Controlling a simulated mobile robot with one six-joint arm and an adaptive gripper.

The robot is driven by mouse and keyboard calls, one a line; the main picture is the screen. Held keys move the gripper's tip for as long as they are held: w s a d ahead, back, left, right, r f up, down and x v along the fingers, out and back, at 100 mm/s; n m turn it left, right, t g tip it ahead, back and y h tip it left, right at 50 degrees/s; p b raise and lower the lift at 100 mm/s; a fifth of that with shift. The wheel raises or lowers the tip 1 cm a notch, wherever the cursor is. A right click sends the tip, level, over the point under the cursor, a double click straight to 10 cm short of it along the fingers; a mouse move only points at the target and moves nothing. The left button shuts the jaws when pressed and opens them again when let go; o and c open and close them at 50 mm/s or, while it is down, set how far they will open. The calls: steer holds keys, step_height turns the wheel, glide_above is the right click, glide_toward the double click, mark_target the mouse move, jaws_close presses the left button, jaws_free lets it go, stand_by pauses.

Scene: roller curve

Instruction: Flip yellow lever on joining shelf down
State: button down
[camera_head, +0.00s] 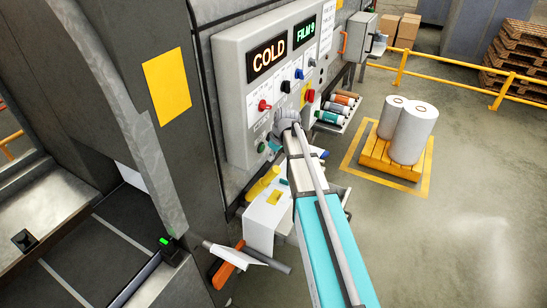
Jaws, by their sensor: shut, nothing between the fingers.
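The yellow lever (263,183) sticks out at the left end of the white joining shelf (262,222), below the control panel. It slants, with its upper end to the right. My arm reaches in from the bottom right and passes in front of the shelf's right part. My gripper (275,143) is at the arm's far end, small and partly hidden, close to the panel's lower edge. It is shut and empty, above the lever in the picture and apparently apart from it.
The grey control panel (235,95) carries COLD and FILM 9 displays, knobs and buttons. An orange-handled tool (224,268) and a white plate (232,253) lie below the shelf. A rack of rolls (332,115) is to the right.

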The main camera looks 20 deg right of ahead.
steer(key=shift+b+x, duration=2.05)
steer(key=shift+x, duration=0.4)
steer(key=shift+s+a+f, duration=0.1)
